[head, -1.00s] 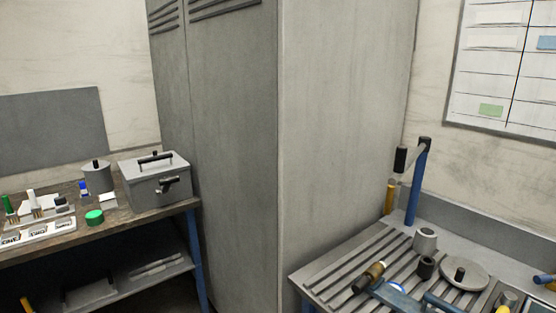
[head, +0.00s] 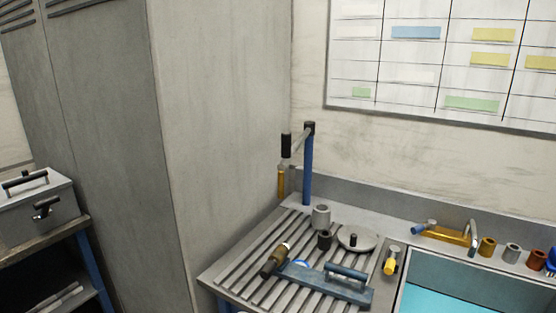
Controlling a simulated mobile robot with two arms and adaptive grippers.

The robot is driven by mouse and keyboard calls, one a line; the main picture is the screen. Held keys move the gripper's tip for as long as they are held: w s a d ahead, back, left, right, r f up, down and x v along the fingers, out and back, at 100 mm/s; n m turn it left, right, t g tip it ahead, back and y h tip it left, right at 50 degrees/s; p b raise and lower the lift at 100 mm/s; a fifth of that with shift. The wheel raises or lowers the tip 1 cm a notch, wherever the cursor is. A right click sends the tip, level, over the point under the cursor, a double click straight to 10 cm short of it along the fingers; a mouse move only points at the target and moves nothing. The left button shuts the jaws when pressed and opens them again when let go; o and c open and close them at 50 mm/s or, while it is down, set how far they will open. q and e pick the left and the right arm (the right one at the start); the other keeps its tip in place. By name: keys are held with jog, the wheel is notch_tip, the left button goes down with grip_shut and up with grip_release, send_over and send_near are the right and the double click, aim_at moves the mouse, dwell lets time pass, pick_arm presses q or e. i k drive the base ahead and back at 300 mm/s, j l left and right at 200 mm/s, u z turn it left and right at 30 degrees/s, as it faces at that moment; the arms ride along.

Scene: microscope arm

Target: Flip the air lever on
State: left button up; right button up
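No gripper of mine shows in the head view. A blue post (head: 308,170) stands upright at the back of the slatted drainboard. A short grey arm at its top leads left to a black grip (head: 287,145), with a brass-coloured cylinder (head: 281,182) below the grip. A brass fitting (head: 446,235) with a blue-tipped handle (head: 424,227) and a grey bent spout or handle (head: 474,237) sits behind the basin. No label shows, so I cannot tell which of these is the air lever.
The slatted drainboard (head: 232,274) holds a blue-handled trowel-like tool (head: 330,284), a dark cylinder (head: 274,260), a grey lid (head: 357,239) and small cups. A basin (head: 465,290) adjoins it at right. A tall grey cabinet (head: 180,130) stands left, beside a grey box (head: 38,203).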

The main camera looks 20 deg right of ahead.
aim_at(394, 250)
jog(key=z, duration=1.5)
jog(key=i+j+z, duration=0.15)
jog(key=i+j, duration=0.15)
jog(key=i, duration=0.15)
jog(key=i+j+z, duration=0.1)
jog(key=i+j, duration=0.3)
jog(key=i, duration=0.05)
